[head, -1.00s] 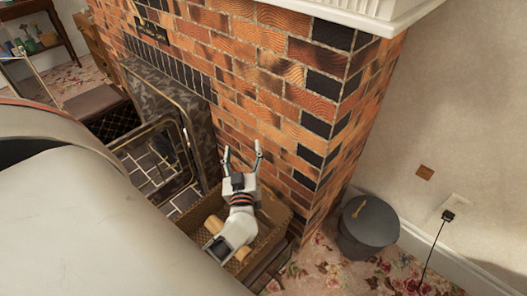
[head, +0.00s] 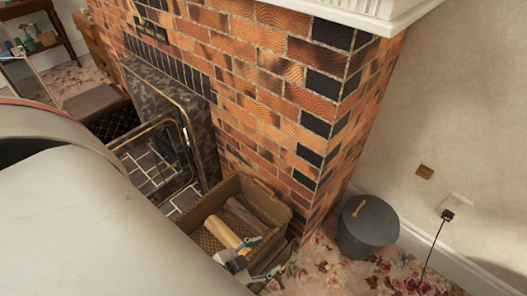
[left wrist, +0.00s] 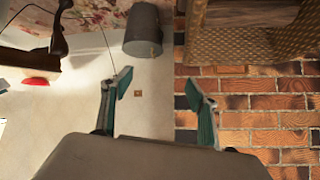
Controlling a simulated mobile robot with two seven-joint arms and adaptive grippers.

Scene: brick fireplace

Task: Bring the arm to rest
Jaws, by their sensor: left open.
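My left gripper (head: 262,258) is low in the head view, at the front right side of the wicker basket, partly hidden by the large pale part of my own body. In the left wrist view its two teal fingers (left wrist: 159,85) are spread wide with nothing between them. I cannot tell from the head view whether it touches the basket. My right gripper is not in view.
The wicker basket (head: 262,182) holds logs (head: 222,231) beside the brick fireplace (head: 262,100). A grey lidded bucket (head: 369,228) stands to the right; it also shows in the left wrist view (left wrist: 143,28). A brass-framed fire screen (head: 158,160) is left of the basket. Flowered carpet is clear at front right.

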